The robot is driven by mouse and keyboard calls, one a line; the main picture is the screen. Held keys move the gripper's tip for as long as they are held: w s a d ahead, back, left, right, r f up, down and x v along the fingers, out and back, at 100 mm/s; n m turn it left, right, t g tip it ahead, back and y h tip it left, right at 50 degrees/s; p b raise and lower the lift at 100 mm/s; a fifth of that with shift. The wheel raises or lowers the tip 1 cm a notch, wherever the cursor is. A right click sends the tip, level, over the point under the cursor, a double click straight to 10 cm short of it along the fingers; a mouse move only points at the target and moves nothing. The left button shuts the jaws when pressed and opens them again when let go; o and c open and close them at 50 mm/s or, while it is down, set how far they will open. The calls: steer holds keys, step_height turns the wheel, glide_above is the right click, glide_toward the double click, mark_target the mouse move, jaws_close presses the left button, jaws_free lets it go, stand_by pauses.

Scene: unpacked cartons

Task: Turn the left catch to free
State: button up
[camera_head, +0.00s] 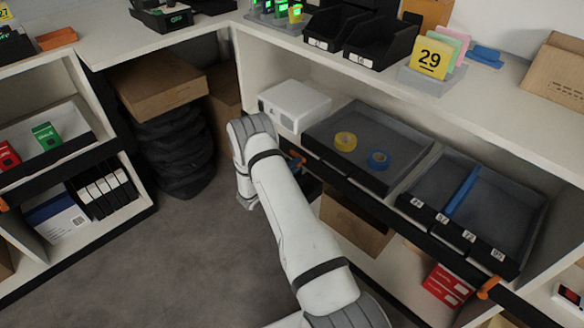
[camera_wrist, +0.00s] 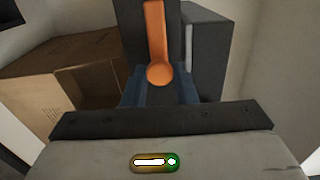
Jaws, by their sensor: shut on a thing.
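The left catch (camera_wrist: 156,35) is an orange lever with a round end, upright in the wrist view against a dark bar. In the head view only a small orange part (camera_head: 298,161) shows beside my forearm, at the left end of the dark shelf front. My gripper (camera_wrist: 159,92) is shut on the catch at its round end. Its bluish finger parts show on both sides there, and its housing covers the lower part of the wrist view. In the head view my arm hides most of the gripper.
A second orange catch (camera_head: 488,287) sits at the right end of the dark front. A grey tray (camera_head: 395,140) with yellow and blue tape rolls and a divided tray (camera_head: 510,215) stand above it. A cardboard box (camera_wrist: 50,85) is close behind, at left in the wrist view. Open floor lies left.

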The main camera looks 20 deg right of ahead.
steer(key=shift+w, duration=0.1)
stand_by(0.4)
steer(key=o, duration=1)
steer(key=shift+a, duration=0.1)
steer(key=shift+a, duration=0.1)
steer(key=p+v, duration=0.1)
steer(key=v, duration=0.6)
steer(key=shift+a, duration=0.25)
